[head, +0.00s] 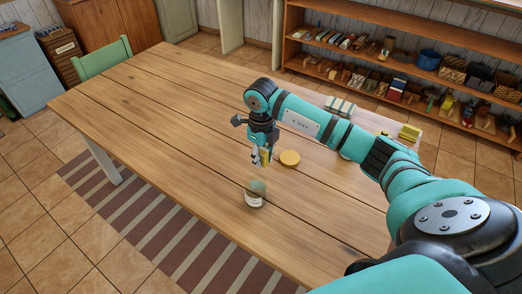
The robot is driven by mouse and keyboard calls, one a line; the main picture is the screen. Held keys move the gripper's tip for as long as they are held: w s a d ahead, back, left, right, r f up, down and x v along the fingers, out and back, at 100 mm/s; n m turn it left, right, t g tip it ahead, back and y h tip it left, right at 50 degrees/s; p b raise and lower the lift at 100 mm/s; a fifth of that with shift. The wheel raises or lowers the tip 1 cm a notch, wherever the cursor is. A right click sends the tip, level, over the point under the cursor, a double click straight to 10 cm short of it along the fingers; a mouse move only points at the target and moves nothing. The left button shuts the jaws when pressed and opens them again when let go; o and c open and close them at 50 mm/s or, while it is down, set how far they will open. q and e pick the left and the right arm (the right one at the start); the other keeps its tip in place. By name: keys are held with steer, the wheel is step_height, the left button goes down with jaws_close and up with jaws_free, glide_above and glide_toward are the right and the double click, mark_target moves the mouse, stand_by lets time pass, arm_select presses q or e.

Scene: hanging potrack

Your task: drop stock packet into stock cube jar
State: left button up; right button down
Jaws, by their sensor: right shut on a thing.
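The stock cube jar (254,199) stands upright on the wooden table, near its front edge, with a pale label on its side. My right gripper (261,160) points down above and slightly behind the jar. It is shut on a small yellow stock packet (265,157), which hangs clear of the jar's top. A round yellow-brown lid (289,158) lies flat on the table just right of the gripper. My left gripper is not in view.
The wooden table (150,105) is largely bare to the left. A striped box (341,105) and a yellow block (409,131) are at its right, near my right arm. A green chair (103,58) stands at the far left edge. Shelves (400,65) line the back wall.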

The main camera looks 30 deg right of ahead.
mark_target(261, 150)
steer(key=shift+a+f+b, duration=0.1)
steer(key=shift+f+b, duration=0.35)
steer(key=shift+f, duration=0.35)
step_height(261, 150, down, 4)
steer(key=b, duration=0.2)
steer(key=shift+w+f+b, duration=0.1)
steer(key=shift+f+b, duration=0.05)
steer(key=shift+b, duration=0.15)
steer(key=c, duration=1)
jaws_free()
steer(key=shift+c, duration=0.2)
step_height(261, 150, up, 12)
steer(key=shift+r, duration=0.1)
